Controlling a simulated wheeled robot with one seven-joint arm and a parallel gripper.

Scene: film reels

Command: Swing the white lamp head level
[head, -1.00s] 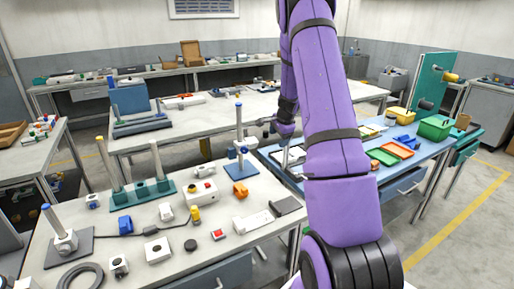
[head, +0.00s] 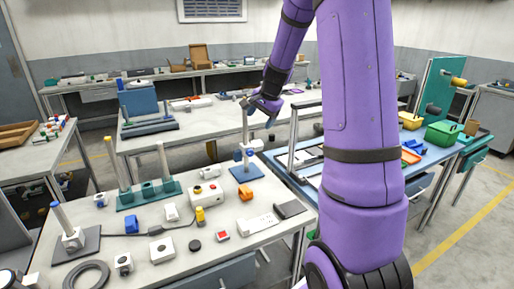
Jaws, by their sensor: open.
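I cannot pick out the white lamp head with certainty. A post stand (head: 246,132) with a blue base plate (head: 245,174) stands at the far right of the near bench, with a blue clamp low on its post. Another stand, with a white block (head: 73,239) low on a slanted, blue-topped post, is at the bench's left. My gripper (head: 248,106) is at the top of the blue-based stand's post, small in the picture. It is open. I cannot tell whether it touches the post, whose top it partly hides.
A blue table (head: 438,150) with bins stands right. My arm hides part of it.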

